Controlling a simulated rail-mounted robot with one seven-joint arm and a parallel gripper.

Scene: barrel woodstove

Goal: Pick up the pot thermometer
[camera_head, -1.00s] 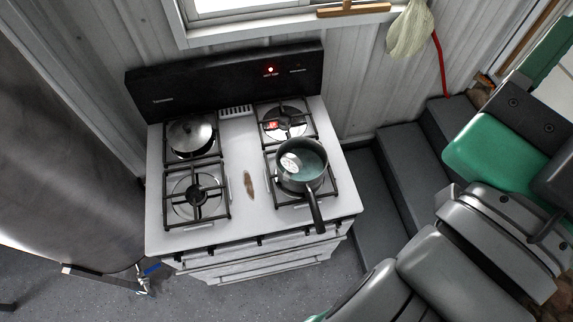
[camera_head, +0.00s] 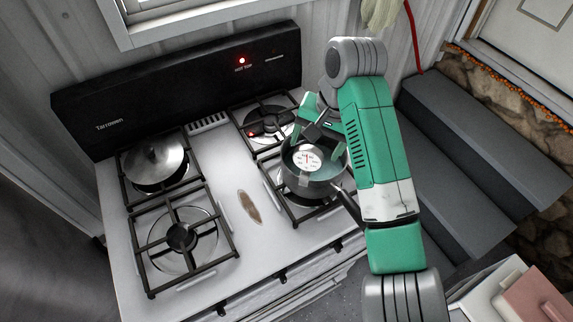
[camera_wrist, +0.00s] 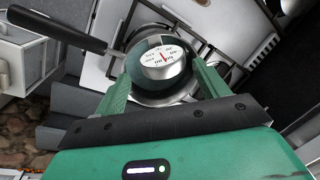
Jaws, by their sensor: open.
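The pot thermometer (camera_head: 307,158) is a round white dial with a red needle. It sits in or over the pot, and the wrist view shows its thick silver rim (camera_wrist: 165,72). The dark saucepan (camera_head: 318,189) has teal contents and a black handle, and stands on the front right burner; its handle (camera_wrist: 60,30) shows upper left in the wrist view. My gripper (camera_head: 316,138) is open and over the pot. In the wrist view my gripper (camera_wrist: 160,76) has one finger on each side of the thermometer. I cannot tell whether they touch it.
A lidded pan (camera_head: 155,160) stands on the back left burner. The front left burner (camera_head: 182,237) is bare, and a brown spoon rest-like piece (camera_head: 250,207) lies mid-stove. The black backsplash (camera_head: 180,85) rises behind. Grey steps (camera_head: 480,130) lie to the right.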

